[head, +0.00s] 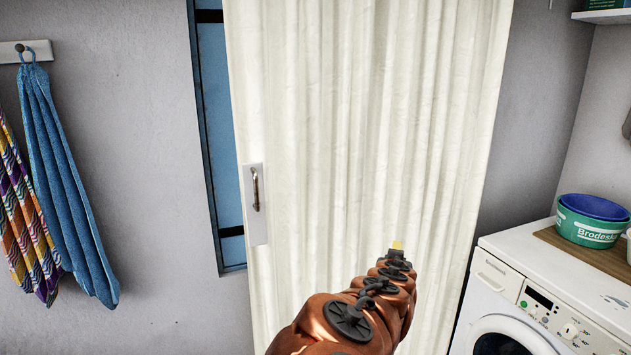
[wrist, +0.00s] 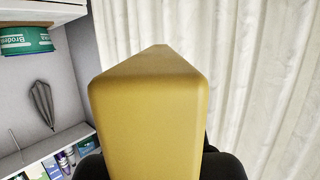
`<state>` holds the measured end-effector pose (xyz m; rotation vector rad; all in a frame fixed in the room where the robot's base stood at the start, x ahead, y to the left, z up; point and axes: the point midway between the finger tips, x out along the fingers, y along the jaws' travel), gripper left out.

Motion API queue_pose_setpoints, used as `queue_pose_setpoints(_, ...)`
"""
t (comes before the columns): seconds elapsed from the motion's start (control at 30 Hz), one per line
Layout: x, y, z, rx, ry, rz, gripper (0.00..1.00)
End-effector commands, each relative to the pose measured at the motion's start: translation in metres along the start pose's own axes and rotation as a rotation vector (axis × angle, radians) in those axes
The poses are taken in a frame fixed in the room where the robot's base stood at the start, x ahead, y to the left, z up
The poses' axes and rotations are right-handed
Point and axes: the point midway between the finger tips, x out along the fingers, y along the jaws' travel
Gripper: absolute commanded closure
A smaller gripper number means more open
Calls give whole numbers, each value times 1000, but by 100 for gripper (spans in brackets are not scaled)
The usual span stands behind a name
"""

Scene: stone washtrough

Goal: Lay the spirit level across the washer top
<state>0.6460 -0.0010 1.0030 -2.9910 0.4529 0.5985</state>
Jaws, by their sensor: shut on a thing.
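My gripper (head: 398,257) is stretched out in front of the pale curtain, seen from behind in the head view. It is shut on the yellow spirit level (wrist: 150,115), which fills the middle of the wrist view between the dark fingers. In the head view only a small yellow bit of the level (head: 397,245) shows past my gripper; the rest is hidden. The white washer (head: 497,273) stands at the lower right in the head view. The level is left of the washer and apart from it.
A green tub with a blue one inside (head: 590,232) stands on a brown board (head: 553,238) at the back of the washer top. The front of the top is mostly clear. The curtain (head: 360,130) hangs behind my arm. Towels (head: 62,180) hang at left.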

Motion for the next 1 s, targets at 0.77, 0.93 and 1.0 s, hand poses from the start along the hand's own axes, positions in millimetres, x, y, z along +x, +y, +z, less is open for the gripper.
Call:
queue_pose_setpoints(0.77,-1,-5,-20,-31,-6,-63,100)
queue_pose_setpoints(0.93,21,-11,13,-60,-6,-143,100)
queue_pose_setpoints(1.0,28,-12,25,-71,-6,-173,100)
